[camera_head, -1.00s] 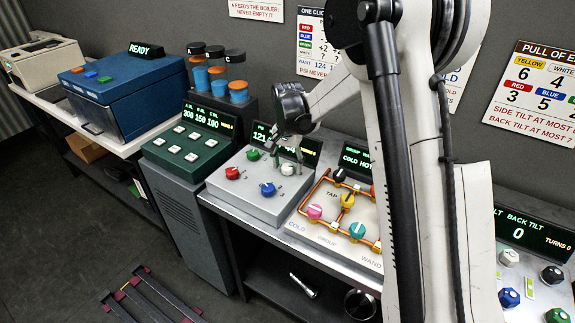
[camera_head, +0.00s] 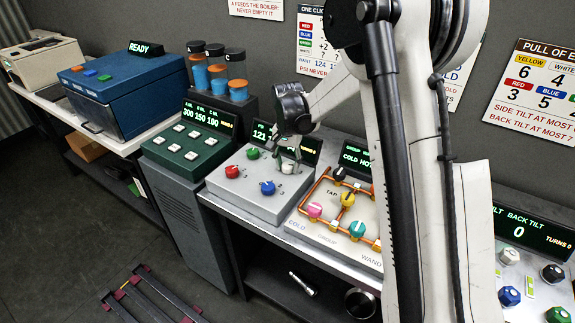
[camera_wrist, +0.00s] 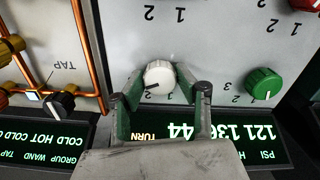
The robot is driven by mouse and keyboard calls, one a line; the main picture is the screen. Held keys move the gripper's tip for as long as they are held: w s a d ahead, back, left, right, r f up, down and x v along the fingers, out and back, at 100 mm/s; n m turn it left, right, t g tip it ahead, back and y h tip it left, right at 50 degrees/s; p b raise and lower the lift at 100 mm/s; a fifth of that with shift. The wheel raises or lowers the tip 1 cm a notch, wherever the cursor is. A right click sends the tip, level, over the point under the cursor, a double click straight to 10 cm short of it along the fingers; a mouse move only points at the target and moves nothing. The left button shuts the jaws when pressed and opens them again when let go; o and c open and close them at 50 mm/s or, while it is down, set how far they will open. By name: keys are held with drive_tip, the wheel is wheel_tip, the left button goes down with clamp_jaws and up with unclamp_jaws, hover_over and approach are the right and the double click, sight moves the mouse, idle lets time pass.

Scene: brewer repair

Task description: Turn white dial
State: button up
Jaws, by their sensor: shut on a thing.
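The white dial (camera_wrist: 158,78) is a small round knob with a dark pointer line, on a pale grey panel marked with 1s and 2s. My gripper (camera_wrist: 159,72) has one finger on each side of the dial and is shut on it. In the head view my gripper (camera_head: 287,162) reaches down from above at the panel's back right, and the white dial (camera_head: 288,168) shows partly between the fingers. The pointer faces sideways and slightly down in the wrist view.
The same panel carries a red dial (camera_head: 232,171), a blue dial (camera_head: 267,187) and a green dial (camera_wrist: 263,83). The panel's lit display (camera_wrist: 235,137) stands close behind my gripper. A copper-pipe board (camera_head: 330,215) with several knobs lies to the right in the head view.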

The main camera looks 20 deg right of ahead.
sight(288, 165)
drive_tip(key=n+b, duration=0.3)
drive_tip(key=shift+f, duration=0.15)
drive_tip(key=shift+n+b, duration=1.5)
drive_tip(key=shift+n, duration=1.2)
drive_tip(key=shift+r, duration=0.2)
drive_tip(key=o, duration=1.1)
drive_tip(key=shift+o, duration=0.2)
wheel_tip(288, 165, up, 12)
